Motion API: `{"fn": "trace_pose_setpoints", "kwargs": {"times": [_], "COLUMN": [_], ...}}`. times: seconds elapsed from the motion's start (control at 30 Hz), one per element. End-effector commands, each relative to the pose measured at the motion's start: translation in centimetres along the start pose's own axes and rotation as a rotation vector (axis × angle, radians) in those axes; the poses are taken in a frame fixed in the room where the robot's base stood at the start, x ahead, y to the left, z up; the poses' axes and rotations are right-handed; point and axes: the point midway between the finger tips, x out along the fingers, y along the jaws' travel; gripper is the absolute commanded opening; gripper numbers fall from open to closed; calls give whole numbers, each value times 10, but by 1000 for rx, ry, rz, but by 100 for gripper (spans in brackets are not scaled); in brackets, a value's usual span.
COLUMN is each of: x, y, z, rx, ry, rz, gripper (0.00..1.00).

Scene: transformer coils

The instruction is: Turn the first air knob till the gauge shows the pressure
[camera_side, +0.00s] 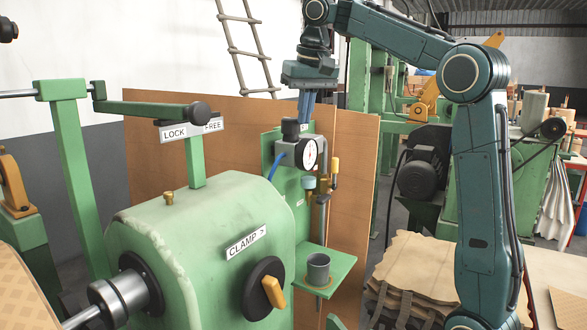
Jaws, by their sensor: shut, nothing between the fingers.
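A black air knob (290,129) stands upright on top of a grey regulator body on the green panel. A round white-faced pressure gauge (309,154) with a black rim sits just below and right of the knob. Its reading is too small to tell. My gripper (305,118) points down with its blue fingers shut and empty. In the picture its tips are just right of the knob and above the gauge; I cannot tell whether they touch anything.
Below the gauge are a blue-capped part (309,183), a yellow-handled lever (335,166) and a green shelf with a grey cup (318,268). A green machine (200,240) with a yellow-handled clamp dial (268,290) fills the front. A brown board (350,160) stands behind.

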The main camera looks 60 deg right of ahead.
Motion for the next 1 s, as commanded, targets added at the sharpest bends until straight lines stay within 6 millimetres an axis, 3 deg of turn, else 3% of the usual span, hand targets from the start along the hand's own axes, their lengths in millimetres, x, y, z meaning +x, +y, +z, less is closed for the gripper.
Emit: {"fn": "trace_pose_setpoints", "kwargs": {"times": [0.53, 1.0], "x": [-4, -29], "y": [2, 2], "z": [5, -2], "rx": [-1, -2], "ry": [0, 0], "rz": [3, 3], "gripper": [0, 0]}}
